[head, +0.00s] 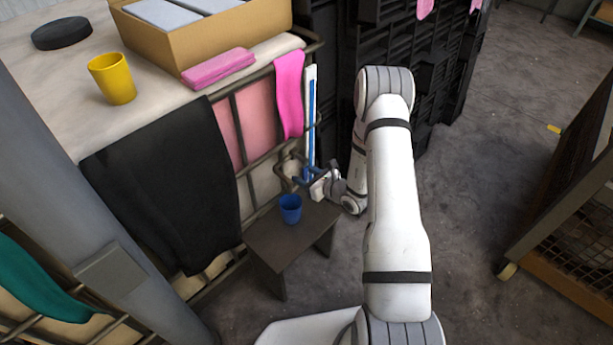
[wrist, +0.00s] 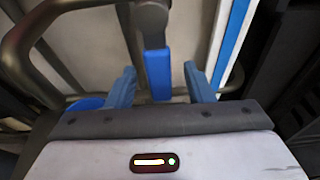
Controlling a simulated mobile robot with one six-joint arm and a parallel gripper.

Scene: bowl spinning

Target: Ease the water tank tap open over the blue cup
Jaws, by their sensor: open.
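The blue cup (head: 290,209) stands upright on a small dark stool beside the caged pale water tank (head: 50,105). A sliver of the cup's rim shows at the lower left of the wrist view (wrist: 87,103). The tap's blue lever (wrist: 157,76) hangs from a dark round knob in the middle of the wrist view. My gripper (wrist: 160,70) is open, with one blue finger on each side of the lever and a visible gap at both sides. In the head view my gripper (head: 303,182) is at the tank's side, just above the cup; the tap is hard to make out there.
The stool (head: 270,243) stands close below my gripper. Grey cage bars (wrist: 40,30) are near my gripper's left. A black cloth (head: 165,185) and a pink cloth (head: 289,90) hang on the cage. Black crates (head: 335,60) stand behind my arm.

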